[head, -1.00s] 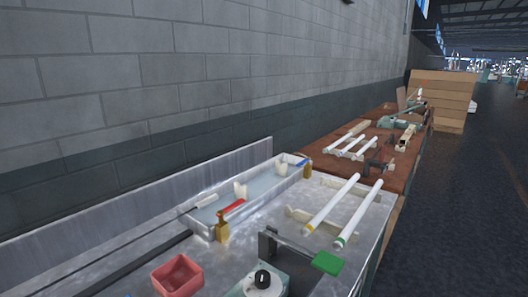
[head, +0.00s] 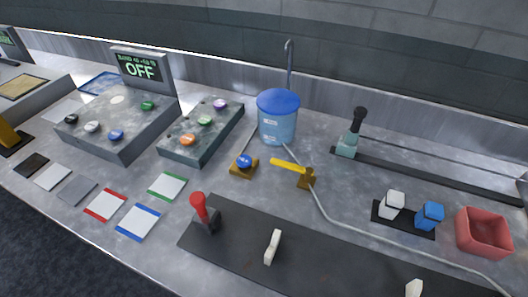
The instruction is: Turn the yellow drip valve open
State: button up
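The yellow drip valve (head: 289,165) shows in the head view, right of the middle of the bench. Its yellow lever points left from a brass body (head: 306,178). A pale tube runs from near the blue-lidded bucket (head: 277,122) to the brass body and on to the lower right. A second brass fitting with a blue knob (head: 244,161) sits just left of the lever. My gripper is not in this view.
A red-handled clamp (head: 202,213) stands at the near left of a dark mat (head: 300,262). A control box with colored buttons (head: 203,132) is left of the bucket. A black-handled slider (head: 350,136), white and blue switches (head: 409,212) and a red bin (head: 483,233) are right.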

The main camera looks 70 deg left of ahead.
aim_at(309, 172)
jog(key=u, duration=1.35)
jog(key=k+l+u, duration=0.15)
jog(key=k, duration=0.4)
